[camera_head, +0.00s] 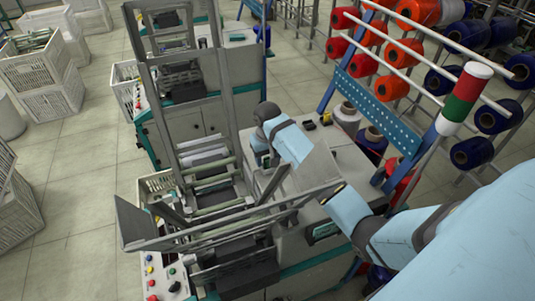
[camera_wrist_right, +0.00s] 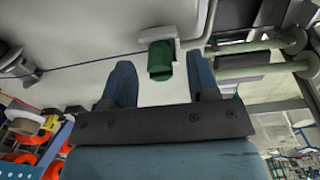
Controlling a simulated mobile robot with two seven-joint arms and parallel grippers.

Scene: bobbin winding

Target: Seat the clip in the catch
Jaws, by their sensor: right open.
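In the right wrist view, my right gripper (camera_wrist_right: 163,80) is open, with its two blue fingers apart and nothing held. I cannot tell whether these are the clip and the catch, or whether the green piece touches a finger. In the head view, my right gripper (camera_head: 262,157) is small and partly hidden, low beside the winding machine's rollers. My left gripper is not in view.
The winding machine (camera_head: 340,160) has an upright grey frame and long rollers (camera_head: 215,205) left of my gripper. Spools (camera_head: 345,115) stand at the back of its top. A rack with red and blue bobbins (camera_head: 400,53) is on the right. White crates (camera_head: 45,75) stand at the left.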

